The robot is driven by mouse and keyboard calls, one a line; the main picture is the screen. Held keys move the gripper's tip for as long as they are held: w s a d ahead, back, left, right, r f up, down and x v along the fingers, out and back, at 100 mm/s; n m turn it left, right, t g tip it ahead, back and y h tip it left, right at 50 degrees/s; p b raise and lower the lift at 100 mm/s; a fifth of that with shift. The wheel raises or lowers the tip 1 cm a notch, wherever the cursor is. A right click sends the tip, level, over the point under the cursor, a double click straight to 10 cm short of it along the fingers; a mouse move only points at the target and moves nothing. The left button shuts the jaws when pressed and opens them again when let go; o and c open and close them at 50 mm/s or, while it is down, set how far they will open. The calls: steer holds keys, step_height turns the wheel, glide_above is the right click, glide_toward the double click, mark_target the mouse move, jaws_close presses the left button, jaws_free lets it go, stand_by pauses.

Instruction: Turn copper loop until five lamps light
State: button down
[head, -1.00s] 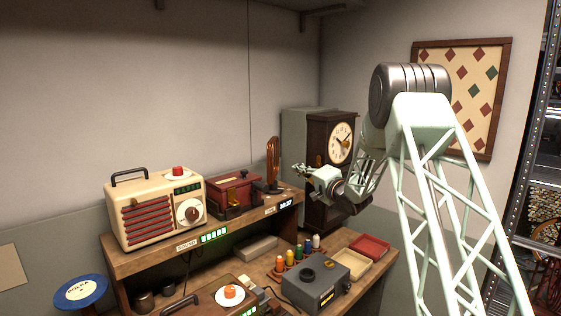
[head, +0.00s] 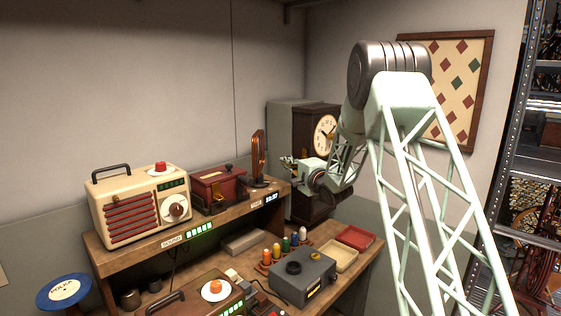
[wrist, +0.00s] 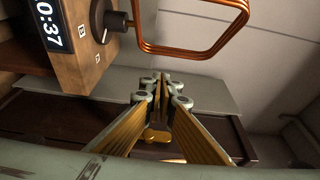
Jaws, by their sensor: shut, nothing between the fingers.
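The copper loop (head: 258,157) stands upright at the right end of the raised wooden shelf in the head view. In the wrist view its tubing (wrist: 180,53) crosses the top, joined to a dark knob (wrist: 118,20) on a wooden face. My gripper (head: 284,161) is to the right of the loop in the head view. In the wrist view its fingers (wrist: 158,88) are shut and empty, apart from the loop. A strip of green lit lamps (head: 201,229) shows on the shelf front; I cannot count them surely.
A cream radio (head: 135,208) and a red box (head: 217,188) stand on the shelf left of the loop. A clock (head: 318,135) stands behind my gripper. A small display (head: 271,197) is on the shelf edge. Spools (head: 276,250) and trays (head: 340,259) crowd the lower bench.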

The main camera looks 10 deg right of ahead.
steer(key=a+x, duration=0.3)
steer(key=x, duration=0.9)
steer(key=shift+s, duration=0.3)
steer(key=shift+w+a+r, duration=0.1)
steer(key=shift+w+a, duration=0.2)
steer(key=shift+a, duration=0.3)
steer(key=shift+w+a+r, duration=0.1)
steer(key=shift+w+a, duration=0.25)
steer(key=shift+a, duration=0.25)
steer(key=shift+d, duration=0.1)
steer(key=shift+d+r, duration=0.1)
steer(key=shift+d, duration=0.05)
